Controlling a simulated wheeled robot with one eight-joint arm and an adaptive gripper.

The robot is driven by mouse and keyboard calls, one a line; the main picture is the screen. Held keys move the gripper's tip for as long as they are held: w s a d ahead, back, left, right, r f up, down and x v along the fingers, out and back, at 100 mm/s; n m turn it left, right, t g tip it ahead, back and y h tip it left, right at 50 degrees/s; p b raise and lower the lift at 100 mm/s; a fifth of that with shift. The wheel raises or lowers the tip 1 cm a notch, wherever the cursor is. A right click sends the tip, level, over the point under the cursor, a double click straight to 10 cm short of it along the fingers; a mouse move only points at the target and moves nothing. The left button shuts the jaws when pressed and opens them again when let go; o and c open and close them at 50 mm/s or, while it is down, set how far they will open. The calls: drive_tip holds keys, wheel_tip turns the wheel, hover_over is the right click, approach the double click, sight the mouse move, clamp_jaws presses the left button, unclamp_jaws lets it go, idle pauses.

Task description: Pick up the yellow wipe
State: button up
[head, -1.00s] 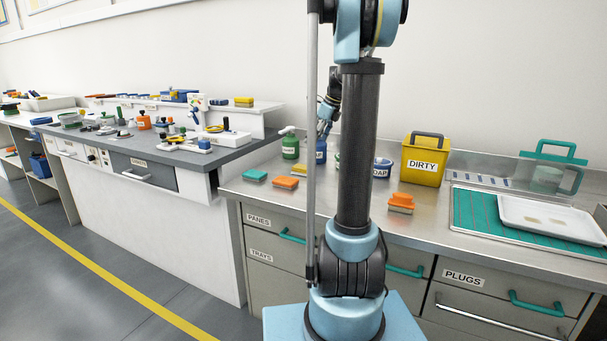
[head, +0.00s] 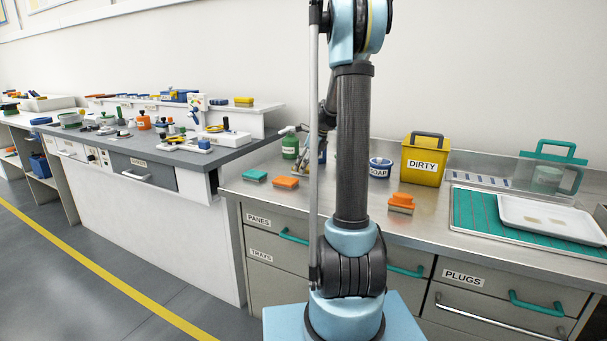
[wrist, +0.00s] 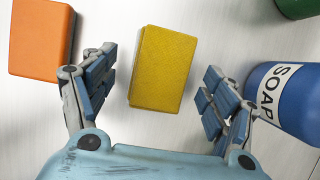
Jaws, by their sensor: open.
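In the wrist view the yellow wipe (wrist: 163,68) is a flat rectangular block lying on the pale counter. My gripper (wrist: 154,90) is open, with one blue-padded finger on each side of the wipe. Gaps show between the wipe and both fingers, so neither touches it. How high the fingers are above the counter is hard to tell.
An orange block (wrist: 41,38) lies left of the left finger. A blue SOAP container (wrist: 288,98) stands close beside the right finger, with a green container (wrist: 297,6) behind it.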

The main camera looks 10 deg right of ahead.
drive_tip(key=shift+w+a+f, duration=0.1)
drive_tip(key=shift+a+f, duration=0.1)
drive_tip(key=shift+f, duration=0.35)
drive_tip(key=c, duration=1.1)
drive_tip(key=shift+c, duration=0.2)
wheel_tip(320, 180, up, 18)
drive_tip(key=shift+o, duration=0.5)
